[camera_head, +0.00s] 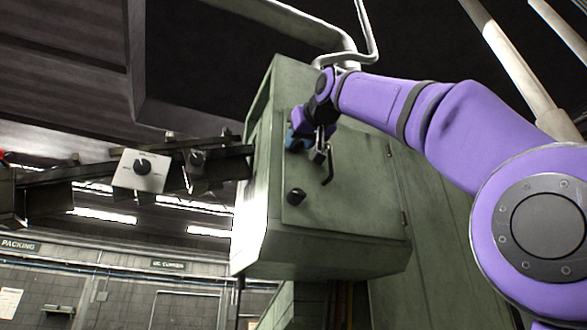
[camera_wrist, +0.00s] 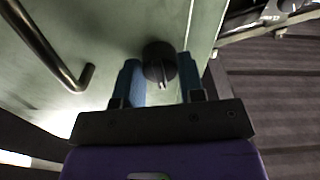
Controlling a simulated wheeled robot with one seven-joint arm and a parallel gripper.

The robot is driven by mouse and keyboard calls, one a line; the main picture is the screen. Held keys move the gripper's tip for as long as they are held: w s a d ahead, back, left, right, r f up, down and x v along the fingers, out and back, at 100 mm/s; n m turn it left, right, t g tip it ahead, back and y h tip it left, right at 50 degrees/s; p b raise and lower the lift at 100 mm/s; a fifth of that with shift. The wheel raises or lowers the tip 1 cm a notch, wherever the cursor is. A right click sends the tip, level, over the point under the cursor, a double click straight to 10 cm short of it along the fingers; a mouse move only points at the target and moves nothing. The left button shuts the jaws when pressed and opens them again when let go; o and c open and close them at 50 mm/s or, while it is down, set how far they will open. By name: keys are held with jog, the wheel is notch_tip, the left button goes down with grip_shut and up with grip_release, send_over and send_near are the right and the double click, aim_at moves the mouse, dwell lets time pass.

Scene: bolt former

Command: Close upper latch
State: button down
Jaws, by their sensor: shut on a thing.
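The upper latch (camera_wrist: 158,52) is a round black knob on the green cabinet door. In the wrist view it sits between the two blue fingertips of my gripper (camera_wrist: 160,78), its raised grip pointing towards the palm. My gripper is shut on it. In the head view my gripper (camera_head: 300,140) is at the upper left part of the door (camera_head: 358,195) and hides the upper latch. The door looks flush with the cabinet. The lower latch (camera_head: 296,196), a similar black knob, shows below it, near the door's left edge.
A bent door handle (camera_head: 328,168) is just right of and below my gripper; it also shows at the left in the wrist view (camera_wrist: 62,58). A rail with a grey control box (camera_head: 141,171) stands left of the cabinet. Pipes run above.

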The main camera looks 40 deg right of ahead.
jog(key=n, duration=0.9)
jog(key=c, duration=0.5)
grip_release()
jog(key=v, duration=0.8)
